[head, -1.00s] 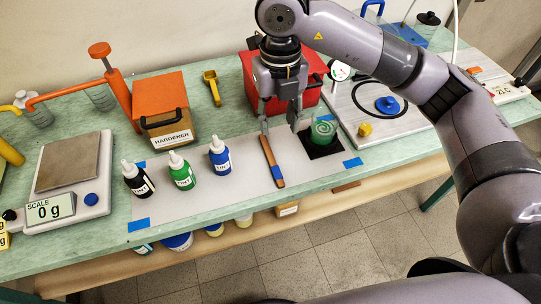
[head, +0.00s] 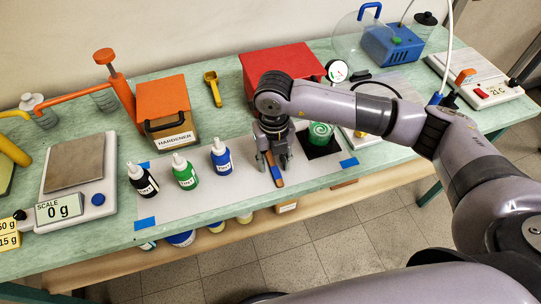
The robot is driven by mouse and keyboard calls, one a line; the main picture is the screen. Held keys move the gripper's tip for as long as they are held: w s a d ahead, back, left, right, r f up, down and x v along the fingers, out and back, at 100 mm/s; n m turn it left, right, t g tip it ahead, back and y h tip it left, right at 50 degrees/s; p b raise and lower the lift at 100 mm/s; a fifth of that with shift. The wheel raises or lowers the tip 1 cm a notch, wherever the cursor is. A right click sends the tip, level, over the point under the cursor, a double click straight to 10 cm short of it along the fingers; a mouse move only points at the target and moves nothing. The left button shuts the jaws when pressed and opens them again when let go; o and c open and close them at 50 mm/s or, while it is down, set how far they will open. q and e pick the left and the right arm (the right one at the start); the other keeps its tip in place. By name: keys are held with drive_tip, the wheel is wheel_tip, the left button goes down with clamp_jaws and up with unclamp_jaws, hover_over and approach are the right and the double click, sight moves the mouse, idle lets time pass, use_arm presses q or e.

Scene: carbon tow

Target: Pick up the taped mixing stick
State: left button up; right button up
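The mixing stick (head: 274,171), wooden with a blue taped part near its lower end, lies on the grey mat (head: 225,215), right of the blue bottle. My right gripper (head: 273,167) is low over the stick, pointing down. Its fingers are apart, one on either side of the stick, with gaps visible, so it looks open. The gripper hides the stick's upper part. Whether the fingertips touch the mat cannot be told. My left gripper is not in view.
A cup with green swirled contents (head: 320,135) stands on a black square just right of the gripper. Black (head: 142,181), green (head: 185,172) and blue (head: 221,157) bottles stand to the left. A red box (head: 282,65) is behind my arm. The mat's front is clear.

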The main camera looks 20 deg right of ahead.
drive_tip(key=shift+f, duration=0.1)
clamp_jaws()
idle(0.4)
